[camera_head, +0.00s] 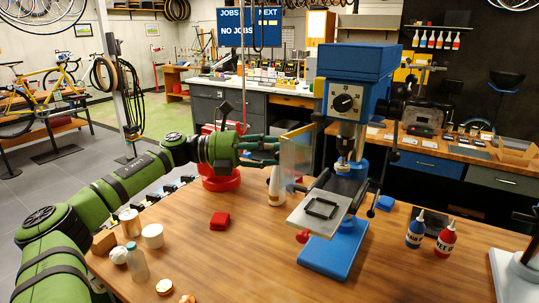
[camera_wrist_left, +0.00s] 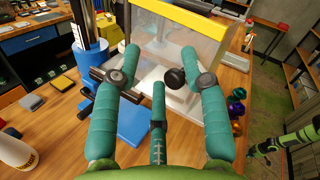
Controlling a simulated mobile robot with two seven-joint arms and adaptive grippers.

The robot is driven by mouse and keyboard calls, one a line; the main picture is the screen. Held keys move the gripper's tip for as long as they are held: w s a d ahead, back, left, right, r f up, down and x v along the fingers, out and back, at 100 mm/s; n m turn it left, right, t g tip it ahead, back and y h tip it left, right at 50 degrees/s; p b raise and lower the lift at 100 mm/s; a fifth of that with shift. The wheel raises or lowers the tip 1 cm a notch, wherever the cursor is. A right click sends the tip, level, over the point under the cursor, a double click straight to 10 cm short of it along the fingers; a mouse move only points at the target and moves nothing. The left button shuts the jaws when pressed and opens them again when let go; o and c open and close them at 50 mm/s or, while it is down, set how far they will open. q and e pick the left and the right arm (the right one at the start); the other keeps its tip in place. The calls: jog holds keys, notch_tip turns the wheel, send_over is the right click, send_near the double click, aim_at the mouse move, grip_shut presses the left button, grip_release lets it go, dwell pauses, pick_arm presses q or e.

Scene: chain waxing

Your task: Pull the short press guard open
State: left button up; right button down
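The blue drill press (camera_head: 356,85) stands on the wooden bench, with a small metal table (camera_head: 318,212) below its chuck. Its short guard is a clear panel (camera_head: 296,150) on the press's left side. In the left wrist view the guard (camera_wrist_left: 180,40) has a yellow top edge, and a black round knob (camera_wrist_left: 175,78) shows in front of it. My left gripper (camera_head: 276,148) comes from the left and points at the guard. In the left wrist view its teal fingers (camera_wrist_left: 160,62) are spread, with the knob between them; contact cannot be told. My right gripper is not in view.
A red block (camera_head: 219,221) and several jars and bottles (camera_head: 135,262) stand below my left arm. A white bottle (camera_head: 276,187) stands close to the guard. Blue and red bottles (camera_head: 445,238) are at the right. The bench front is mostly clear.

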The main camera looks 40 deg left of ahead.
pick_arm(q)
jog(key=shift+w+d+f, duration=0.2)
jog(key=shift+w+f, duration=0.2)
jog(key=shift+w, duration=0.05)
jog(key=shift+s+a, duration=0.25)
jog(key=shift+s, duration=0.3)
jog(key=v, duration=1.1)
jog(key=shift+w+a, duration=0.2)
jog(key=shift+w, duration=0.05)
jog(key=shift+r, duration=0.1)
